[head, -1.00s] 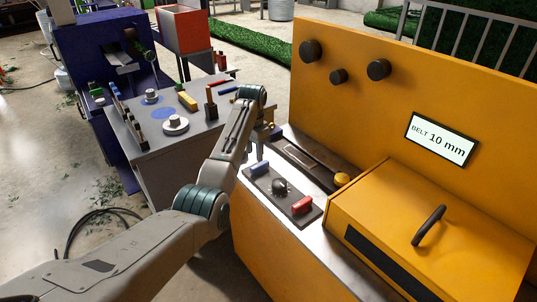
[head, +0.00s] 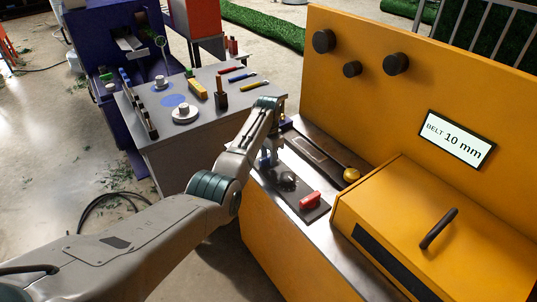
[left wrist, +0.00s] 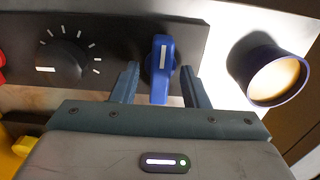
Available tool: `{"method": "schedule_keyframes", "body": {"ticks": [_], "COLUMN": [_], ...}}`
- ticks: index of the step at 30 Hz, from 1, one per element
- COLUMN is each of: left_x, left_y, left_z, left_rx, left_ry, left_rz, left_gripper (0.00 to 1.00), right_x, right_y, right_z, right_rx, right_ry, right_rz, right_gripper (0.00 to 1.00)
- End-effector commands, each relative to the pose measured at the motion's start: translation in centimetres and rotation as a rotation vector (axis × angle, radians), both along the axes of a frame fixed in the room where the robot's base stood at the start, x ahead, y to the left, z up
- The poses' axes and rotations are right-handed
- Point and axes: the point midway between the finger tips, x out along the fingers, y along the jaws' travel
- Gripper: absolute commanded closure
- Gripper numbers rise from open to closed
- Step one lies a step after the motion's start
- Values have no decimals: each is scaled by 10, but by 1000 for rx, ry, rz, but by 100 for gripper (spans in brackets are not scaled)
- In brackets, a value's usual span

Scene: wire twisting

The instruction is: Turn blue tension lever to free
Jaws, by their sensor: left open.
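The blue tension lever (left wrist: 161,68) stands on a dark panel in the left wrist view, with a white line along it that points roughly up and down in that picture. My left gripper (left wrist: 159,78) is open, with one finger on each side of the lever. A narrow gap shows at each finger. In the head view my left gripper (head: 268,158) is over the far end of the panel and mostly hides the lever. My right gripper is not in view.
A black dial (left wrist: 62,65) with white ticks is beside the lever. A red lever (head: 310,200) is at the panel's near end. A dark-rimmed round part (left wrist: 277,78) is close on the other side. A yellow knob (head: 351,174) and the yellow machine body (head: 440,215) stand to the right.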

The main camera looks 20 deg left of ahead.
Motion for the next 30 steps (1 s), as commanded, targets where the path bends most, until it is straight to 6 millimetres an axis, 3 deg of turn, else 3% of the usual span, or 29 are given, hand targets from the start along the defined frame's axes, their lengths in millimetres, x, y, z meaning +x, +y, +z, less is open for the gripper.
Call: {"method": "schedule_keyframes", "body": {"ticks": [7,13,14,23,30], "left_x": [0,0,0,0,0], "left_y": [0,0,0,0,0], "left_z": [-1,-1,-1,0,2], "left_rx": [0,0,1,0,0], "left_ry": [0,0,1,1,1], "left_rz": [0,0,0,30,154], "left_gripper": [59,98,100,100,100], "right_x": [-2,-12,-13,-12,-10], "right_y": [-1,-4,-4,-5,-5], "right_z": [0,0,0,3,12], "right_rx": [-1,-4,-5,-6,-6], "right_ry": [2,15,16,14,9], "right_rz": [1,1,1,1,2], "right_gripper": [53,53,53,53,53]}}
